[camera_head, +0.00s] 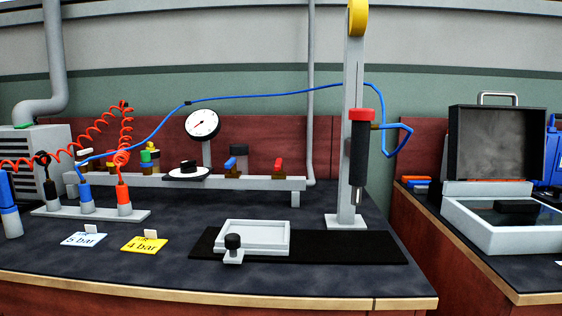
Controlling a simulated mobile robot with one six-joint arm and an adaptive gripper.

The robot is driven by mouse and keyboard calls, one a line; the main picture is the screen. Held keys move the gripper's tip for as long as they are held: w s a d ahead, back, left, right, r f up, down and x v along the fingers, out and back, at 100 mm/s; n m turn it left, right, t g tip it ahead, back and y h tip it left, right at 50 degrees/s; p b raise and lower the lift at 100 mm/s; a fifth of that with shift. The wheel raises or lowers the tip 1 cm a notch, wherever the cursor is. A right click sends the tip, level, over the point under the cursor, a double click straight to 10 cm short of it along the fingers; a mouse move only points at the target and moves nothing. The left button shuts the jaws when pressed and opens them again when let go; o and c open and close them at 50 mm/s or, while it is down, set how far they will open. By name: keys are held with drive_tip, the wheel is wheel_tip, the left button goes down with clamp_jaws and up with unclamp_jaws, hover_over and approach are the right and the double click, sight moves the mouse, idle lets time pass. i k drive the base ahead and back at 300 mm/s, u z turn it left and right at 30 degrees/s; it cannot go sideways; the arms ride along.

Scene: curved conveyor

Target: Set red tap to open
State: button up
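The red tap (278,165) is a small red handle on a brass-coloured body. It sits near the right end of the grey manifold bar (225,183) on the dark bench. The handle looks raised and slightly tilted; I cannot tell from here whether it is open or shut. A blue tap (232,163) stands to its left on the same bar. My gripper is not in view.
A pressure gauge (203,124) rises behind the bar. In front and to the right stand a post (351,130) with a black-and-red tool (360,150) and a blue hose. A white tray (240,222) lies on a black mat (350,248). An open case (500,140) is at right.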

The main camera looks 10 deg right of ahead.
sight(279, 167)
drive_tip(key=k, duration=1)
